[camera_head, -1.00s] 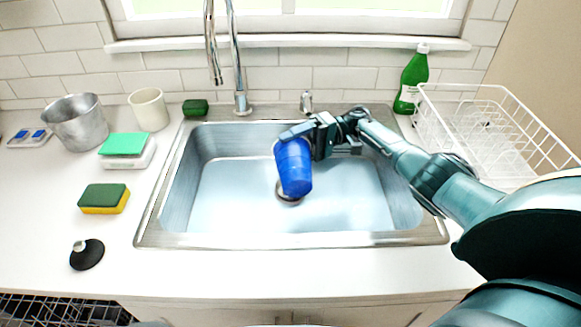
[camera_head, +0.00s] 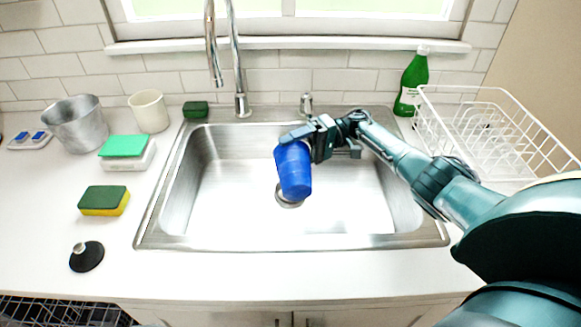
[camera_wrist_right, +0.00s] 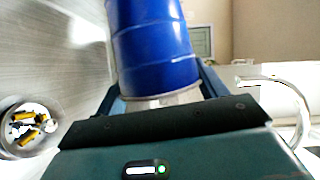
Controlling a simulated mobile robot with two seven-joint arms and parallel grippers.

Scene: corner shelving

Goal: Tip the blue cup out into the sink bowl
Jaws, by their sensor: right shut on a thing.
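The blue cup (camera_head: 293,170) hangs tilted over the sink bowl (camera_head: 235,190), above and partly in front of the drain. My right gripper (camera_head: 303,134) is shut on the blue cup near its upper end in the head view. The cup also fills the top middle of the right wrist view (camera_wrist_right: 152,45), between the fingers. I cannot tell which way its mouth faces, and its inside is hidden. No stream from it shows. The round drain (camera_wrist_right: 30,130) in the wrist view has yellow and dark bits in it. My left gripper is not in view.
The faucet (camera_head: 238,70) rises behind the sink. A dish rack (camera_head: 500,135) and green bottle (camera_head: 411,82) stand right. A metal pot (camera_head: 78,125), cream cup (camera_head: 149,110), sponges (camera_head: 104,200) and black stopper (camera_head: 87,256) are left. The front counter edge is clear.

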